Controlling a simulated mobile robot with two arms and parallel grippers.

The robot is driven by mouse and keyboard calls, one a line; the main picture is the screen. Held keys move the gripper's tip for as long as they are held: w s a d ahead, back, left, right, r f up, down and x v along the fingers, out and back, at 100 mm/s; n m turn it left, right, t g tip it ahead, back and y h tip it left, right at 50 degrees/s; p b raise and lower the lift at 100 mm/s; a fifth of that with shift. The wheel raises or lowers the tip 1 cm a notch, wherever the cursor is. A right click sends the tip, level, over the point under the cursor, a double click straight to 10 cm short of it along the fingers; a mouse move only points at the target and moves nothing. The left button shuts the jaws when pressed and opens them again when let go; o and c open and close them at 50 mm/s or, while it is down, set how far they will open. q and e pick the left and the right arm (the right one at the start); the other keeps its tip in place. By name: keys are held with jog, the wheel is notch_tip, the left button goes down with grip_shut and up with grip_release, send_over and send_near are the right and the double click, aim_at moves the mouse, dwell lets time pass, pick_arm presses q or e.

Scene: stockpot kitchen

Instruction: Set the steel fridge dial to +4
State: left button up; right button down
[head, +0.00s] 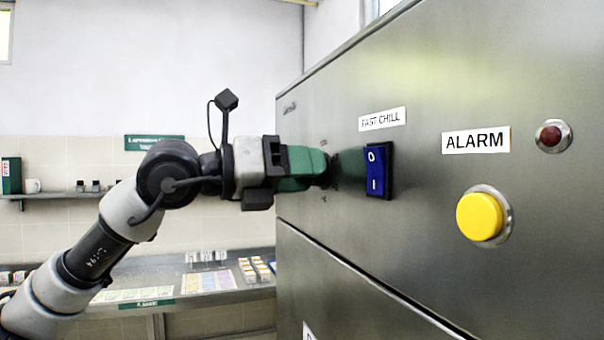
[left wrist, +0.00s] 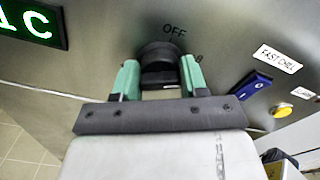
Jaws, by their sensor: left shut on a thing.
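The black dial (left wrist: 160,62) is on the steel fridge front (head: 430,215). In the left wrist view it sits between the two green fingers of my left gripper (left wrist: 158,78), which is shut on it. The word OFF shows above the dial and an 8 to its right; other marks are hidden, and I cannot read its setting. In the head view my left gripper (head: 325,166) reaches the panel from the left and its fingers cover most of the dial. My right gripper is not in view.
Right of the dial are a blue rocker switch (head: 376,172) labelled FAST CHILL, a yellow button (head: 481,216) under an ALARM label and a red lamp (head: 553,136). A green-lit display (left wrist: 32,24) is at upper left in the wrist view. A counter (head: 215,285) stands behind.

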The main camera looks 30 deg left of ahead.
pick_arm(q)
jog(key=shift+f+m+b, duration=0.15)
jog(key=shift+m+b, duration=0.45)
jog(key=shift+m, duration=0.5)
jog(key=m+b, duration=0.1)
jog(key=m, duration=0.1)
jog(key=shift+m, duration=0.4)
jog(key=m, duration=0.2)
jog(key=shift+m, duration=0.3)
jog(key=m, duration=0.3)
jog(key=shift+m, duration=0.3)
jog(key=m, duration=1.1)
jog(key=shift+m, duration=0.4)
